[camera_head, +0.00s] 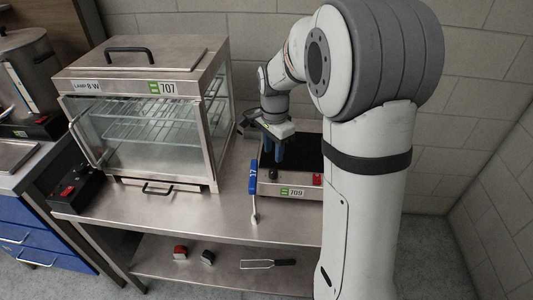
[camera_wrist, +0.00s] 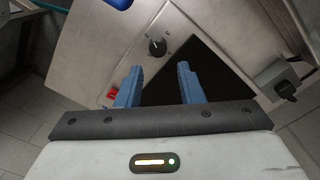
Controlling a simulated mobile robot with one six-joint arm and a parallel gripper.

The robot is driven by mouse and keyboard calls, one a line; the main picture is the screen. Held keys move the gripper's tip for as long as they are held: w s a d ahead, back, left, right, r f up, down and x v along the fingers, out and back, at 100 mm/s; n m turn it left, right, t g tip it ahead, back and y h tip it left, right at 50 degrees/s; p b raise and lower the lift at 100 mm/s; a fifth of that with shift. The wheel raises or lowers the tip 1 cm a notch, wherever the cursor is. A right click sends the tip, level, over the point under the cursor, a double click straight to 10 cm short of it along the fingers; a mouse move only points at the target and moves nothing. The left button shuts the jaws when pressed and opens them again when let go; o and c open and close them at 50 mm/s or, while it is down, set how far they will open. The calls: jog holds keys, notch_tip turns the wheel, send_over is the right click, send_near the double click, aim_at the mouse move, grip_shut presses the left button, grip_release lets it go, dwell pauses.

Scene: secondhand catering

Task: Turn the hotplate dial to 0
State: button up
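The dial also shows in the head view (camera_head: 273,174). A red switch (camera_wrist: 113,93) sits on the same panel. My gripper (camera_wrist: 157,68) is open with blue fingers apart and nothing between them. In the wrist view the dial appears just beyond the fingertips, centred between them, not touched. In the head view my gripper (camera_head: 274,155) is above the hotplate's left part.
A utensil with a blue handle (camera_head: 253,178) lies left of the hotplate. A glass display cabinet (camera_head: 150,120), labelled 707, stands further left.

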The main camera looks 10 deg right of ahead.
aim_at(274, 171)
notch_tip(274, 171, down, 8)
jog(key=shift+s+r, duration=0.15)
jog(key=shift+r, duration=0.05)
dwell(0.3)
jog(key=c, duration=0.6)
jog(key=shift+d, duration=0.15)
jog(key=shift+c, duration=0.5)
